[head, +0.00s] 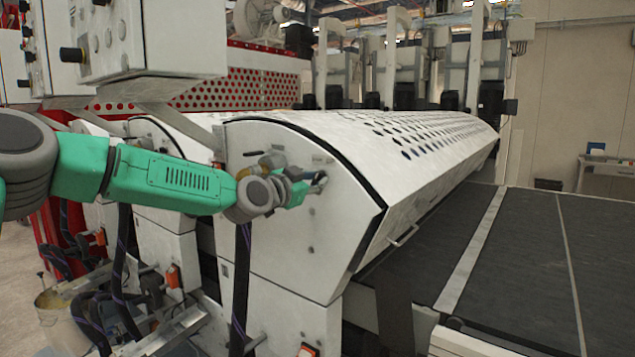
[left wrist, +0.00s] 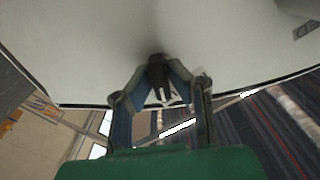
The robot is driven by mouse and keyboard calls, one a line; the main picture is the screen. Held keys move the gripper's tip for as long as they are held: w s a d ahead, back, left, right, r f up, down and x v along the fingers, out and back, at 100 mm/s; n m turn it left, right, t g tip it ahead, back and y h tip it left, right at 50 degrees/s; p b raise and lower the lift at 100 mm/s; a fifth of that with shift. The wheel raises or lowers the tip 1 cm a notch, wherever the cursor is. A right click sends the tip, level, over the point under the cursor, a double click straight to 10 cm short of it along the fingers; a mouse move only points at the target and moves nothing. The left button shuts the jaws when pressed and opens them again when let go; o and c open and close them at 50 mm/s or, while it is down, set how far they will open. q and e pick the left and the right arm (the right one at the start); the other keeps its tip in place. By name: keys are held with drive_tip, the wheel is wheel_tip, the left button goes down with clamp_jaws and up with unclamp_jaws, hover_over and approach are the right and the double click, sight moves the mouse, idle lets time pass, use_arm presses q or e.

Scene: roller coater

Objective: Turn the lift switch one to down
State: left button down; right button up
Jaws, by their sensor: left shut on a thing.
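My left arm reaches in from the left in the head view, and my left gripper (head: 318,184) is at the side panel of the white machine cover (head: 300,235). In the left wrist view, the fingers of my left gripper (left wrist: 160,85) close in on a small dark knob (left wrist: 158,68) that stands out from the white panel. The gripper is shut on this knob, which appears to be the lift switch. The knob's pointing direction cannot be told, as the fingers hide most of it. My right gripper is not in view.
A white control box (head: 150,40) with dark knobs hangs at the upper left. A dark conveyor belt (head: 530,260) runs along the right. A perforated white hood (head: 410,135) tops the machine. Hoses and a bucket (head: 55,315) are at the lower left.

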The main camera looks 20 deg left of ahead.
use_arm(q)
drive_tip(key=shift+a+n+b, duration=0.15)
drive_tip(key=shift+n+b, duration=0.8)
drive_tip(key=shift+n, duration=0.25)
drive_tip(key=n+b, duration=0.2)
drive_tip(key=n, duration=0.1)
drive_tip(key=shift+n, duration=0.3)
drive_tip(key=n+b, duration=0.2)
drive_tip(key=n, duration=0.2)
drive_tip(key=shift+r, duration=0.2)
drive_tip(key=shift+r+n+b, duration=0.1)
drive_tip(key=shift+n+b, duration=0.25)
drive_tip(key=shift+n, duration=0.45)
drive_tip(key=shift+a+r, duration=0.1)
drive_tip(key=c, duration=1.5)
unclamp_jaws()
drive_tip(key=shift+w, duration=0.1)
drive_tip(key=shift+c, duration=0.2)
drive_tip(key=shift+f, duration=0.25)
